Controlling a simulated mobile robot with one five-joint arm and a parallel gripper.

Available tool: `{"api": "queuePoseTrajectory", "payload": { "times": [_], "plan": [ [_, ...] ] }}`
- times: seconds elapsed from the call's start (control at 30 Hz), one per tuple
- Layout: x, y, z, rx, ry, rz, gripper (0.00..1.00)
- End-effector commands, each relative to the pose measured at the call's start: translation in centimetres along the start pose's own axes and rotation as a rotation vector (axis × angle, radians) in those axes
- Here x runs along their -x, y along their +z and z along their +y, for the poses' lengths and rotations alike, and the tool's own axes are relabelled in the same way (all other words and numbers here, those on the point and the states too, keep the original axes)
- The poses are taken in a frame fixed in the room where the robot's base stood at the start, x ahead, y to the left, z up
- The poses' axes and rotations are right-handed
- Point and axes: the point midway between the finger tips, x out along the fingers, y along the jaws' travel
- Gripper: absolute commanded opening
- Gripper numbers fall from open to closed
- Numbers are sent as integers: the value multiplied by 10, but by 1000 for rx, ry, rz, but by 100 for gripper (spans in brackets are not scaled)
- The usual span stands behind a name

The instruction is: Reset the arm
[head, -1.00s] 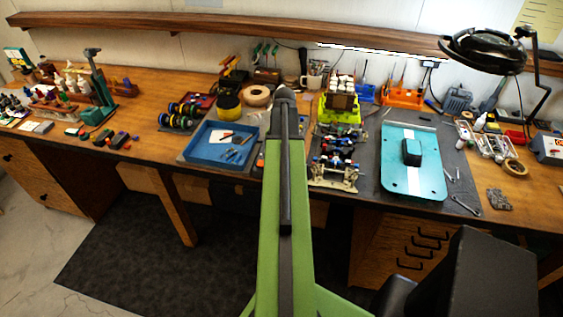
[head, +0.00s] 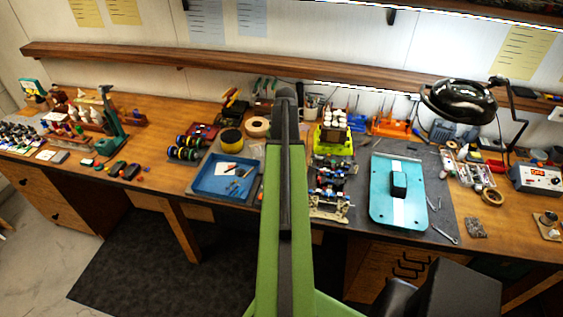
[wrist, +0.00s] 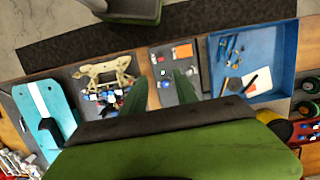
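My gripper (wrist: 160,88) shows in the wrist view as two dark green fingers standing apart, with nothing held between them. It is over the workbench, seen from above, near the car chassis (wrist: 106,78) and the blue tray (wrist: 285,50). In the head view my green arm reaches straight out over the bench, and the fingers cannot be made out there. The chassis (head: 328,190) lies just right of the arm, and the blue tray (head: 203,188) lies to its left. A teal car body with a white stripe (head: 412,207) lies further right; it also shows in the wrist view (wrist: 60,98).
A black lamp (head: 455,102) overhangs the bench at right. A wooden shelf (head: 200,65) runs along the wall behind. A lime-green holder (head: 330,146) stands behind the chassis. A teal press (head: 113,122) stands at left. Dark floor matting (head: 140,265) lies before the bench.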

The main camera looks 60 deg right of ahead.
Motion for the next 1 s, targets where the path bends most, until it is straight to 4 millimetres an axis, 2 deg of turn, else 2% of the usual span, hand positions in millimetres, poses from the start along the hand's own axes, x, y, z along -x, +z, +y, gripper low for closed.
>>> {"api": "queuePoseTrajectory", "payload": {
  "times": [0.47, 0.57, 0.67, 0.7, 0.77, 0.8, 0.87, 0.9, 0.97, 1.0],
  "plan": [
    [0, 0, 0, 0, 0, 0, 35],
    [-8, 2, -19, 31, 6, 0, 35],
    [-30, 14, -74, 121, 25, 0, 35],
    [-42, 24, -104, 173, 36, 0, 35],
    [-62, 48, -149, 256, 54, 0, 35],
    [-75, 66, -177, 311, 67, 0, 35],
    [-96, 97, -216, 395, 85, 3, 35],
    [-110, 119, -240, 452, 97, 8, 35],
    [-131, 154, -273, 541, 113, 16, 35],
    [-146, 179, -292, 603, 123, 23, 35]
  ]
}}
